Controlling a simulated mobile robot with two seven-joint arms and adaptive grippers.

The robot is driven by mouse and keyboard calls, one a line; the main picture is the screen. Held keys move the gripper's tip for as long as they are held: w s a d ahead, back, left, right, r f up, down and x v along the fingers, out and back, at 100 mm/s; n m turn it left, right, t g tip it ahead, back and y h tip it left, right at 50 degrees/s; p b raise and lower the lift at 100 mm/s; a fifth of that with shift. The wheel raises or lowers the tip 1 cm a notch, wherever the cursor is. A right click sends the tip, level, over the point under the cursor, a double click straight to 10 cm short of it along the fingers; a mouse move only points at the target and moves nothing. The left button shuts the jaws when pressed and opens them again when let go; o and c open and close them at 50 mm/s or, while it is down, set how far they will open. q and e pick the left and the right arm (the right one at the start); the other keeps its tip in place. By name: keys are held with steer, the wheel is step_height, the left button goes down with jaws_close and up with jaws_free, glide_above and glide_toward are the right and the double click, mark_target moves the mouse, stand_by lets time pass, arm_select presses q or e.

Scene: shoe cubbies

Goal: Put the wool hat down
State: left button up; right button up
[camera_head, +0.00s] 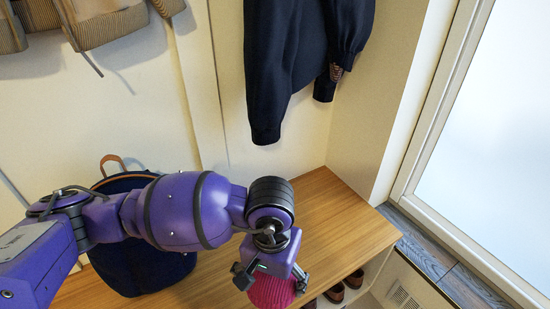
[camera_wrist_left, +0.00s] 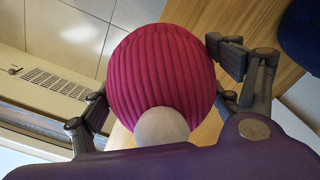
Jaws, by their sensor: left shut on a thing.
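The wool hat is ribbed and pink-red with a pale pompom. In the head view the wool hat (camera_head: 272,291) shows just below my left gripper (camera_head: 272,281), partly hidden by it. In the left wrist view the wool hat (camera_wrist_left: 160,75) fills the middle, with the fingers of my left gripper (camera_wrist_left: 165,95) on both sides of it. My left gripper is shut on the hat. The hat is over the front part of the wooden bench (camera_head: 335,215); I cannot tell whether it touches the bench. My right gripper is not in view.
A dark blue backpack (camera_head: 140,262) stands on the bench behind my left arm. A dark jacket (camera_head: 290,60) hangs above the bench. Shoes (camera_head: 345,285) sit in cubbies below the bench's front edge. The bench's right end is clear.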

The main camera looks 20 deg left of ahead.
arm_select(q)
steer(key=shift+s+d+f+p, duration=0.3)
steer(key=shift+s+f+p, duration=0.1)
steer(key=shift+f, duration=0.15)
steer(key=shift+s+d+f+p, duration=0.3)
steer(key=shift+s+f+p, duration=0.1)
steer(key=shift+f, duration=0.15)
steer(key=w+a+f+b, duration=0.1)
steer(key=w+f, duration=0.2)
steer(key=w, duration=0.1)
steer(key=w+a+f+b, duration=0.1)
steer(key=w+a+f, duration=0.1)
steer(key=w+f, duration=0.1)
steer(key=w+a+f+b, duration=0.1)
steer(key=w+f, duration=0.2)
steer(key=w, duration=0.2)
steer(key=shift+a+f, duration=0.3)
steer(key=shift+a, duration=0.05)
step_height(320, 180, down, 3)
steer(key=shift+w+f+b, duration=0.15)
steer(key=shift+b, duration=0.45)
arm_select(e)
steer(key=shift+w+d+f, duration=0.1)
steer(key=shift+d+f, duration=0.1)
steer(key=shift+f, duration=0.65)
arm_select(q)
steer(key=shift+a+f, duration=0.1)
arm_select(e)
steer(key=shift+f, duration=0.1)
